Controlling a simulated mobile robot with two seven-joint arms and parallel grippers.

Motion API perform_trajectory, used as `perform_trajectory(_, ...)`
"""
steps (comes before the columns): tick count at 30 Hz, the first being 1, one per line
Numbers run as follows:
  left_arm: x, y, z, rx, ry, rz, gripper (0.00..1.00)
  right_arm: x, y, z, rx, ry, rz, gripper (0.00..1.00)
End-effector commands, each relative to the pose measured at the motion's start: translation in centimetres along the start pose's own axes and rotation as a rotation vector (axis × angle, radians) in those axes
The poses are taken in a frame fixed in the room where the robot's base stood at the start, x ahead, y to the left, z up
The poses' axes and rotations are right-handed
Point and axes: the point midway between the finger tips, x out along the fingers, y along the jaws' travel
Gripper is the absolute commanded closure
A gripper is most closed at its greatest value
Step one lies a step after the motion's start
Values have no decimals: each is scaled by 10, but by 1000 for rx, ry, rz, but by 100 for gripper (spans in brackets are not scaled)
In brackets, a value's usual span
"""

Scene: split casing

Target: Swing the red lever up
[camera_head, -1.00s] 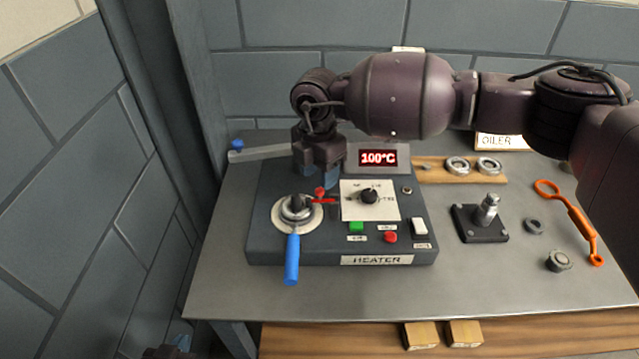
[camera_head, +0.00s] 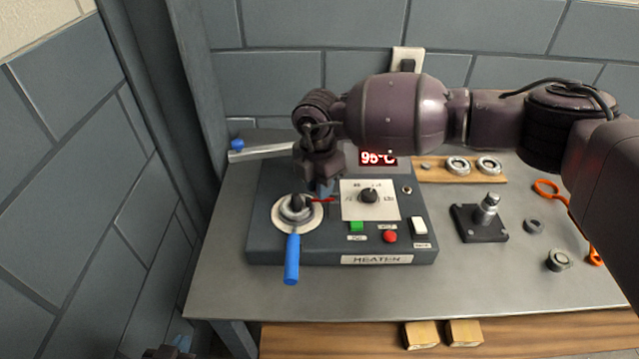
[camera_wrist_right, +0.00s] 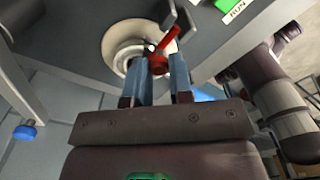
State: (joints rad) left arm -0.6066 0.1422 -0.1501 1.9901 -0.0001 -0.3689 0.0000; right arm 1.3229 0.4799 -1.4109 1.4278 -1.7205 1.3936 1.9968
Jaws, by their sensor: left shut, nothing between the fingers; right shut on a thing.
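The red lever (camera_head: 323,200) is a short red arm beside the round white-and-metal fitting on the grey heater box (camera_head: 270,248). In the right wrist view, the lever (camera_wrist_right: 158,63) with its red knob lies between the blue fingertips. My right gripper (camera_head: 326,190) points down at it and is shut on it; its fingers hide the knob in the head view. My left gripper (camera_head: 180,343) is low at the left, below the table's front edge. Only its tips show there; it is shut and empty, away from the box.
A blue handle (camera_head: 292,260) sticks out toward the front from the round fitting. A dial (camera_head: 369,196), green button (camera_head: 356,227), red button (camera_head: 390,236) and white switch (camera_head: 419,226) sit to the right. A black-based post (camera_head: 480,222) and rings stand further right.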

Motion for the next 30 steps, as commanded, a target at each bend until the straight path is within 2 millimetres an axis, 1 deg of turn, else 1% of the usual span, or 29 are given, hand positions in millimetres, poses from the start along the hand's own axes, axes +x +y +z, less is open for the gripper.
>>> perform_trajectory(5, 0, 0, -1, 0, 0, 0, 100, 0, -1, 0, 0, 8, 7, 100)
perform_trajectory(11, -2, 0, -6, 0, 5, 0, 100, -3, -4, 4, 1, 58, 57, 100)
perform_trajectory(21, -4, -1, -17, 1, 16, 1, 100, -8, -13, 12, -3, 230, 228, 100)
perform_trajectory(30, -4, -1, -20, 1, 18, 1, 100, -9, -20, 19, -9, 365, 364, 100)
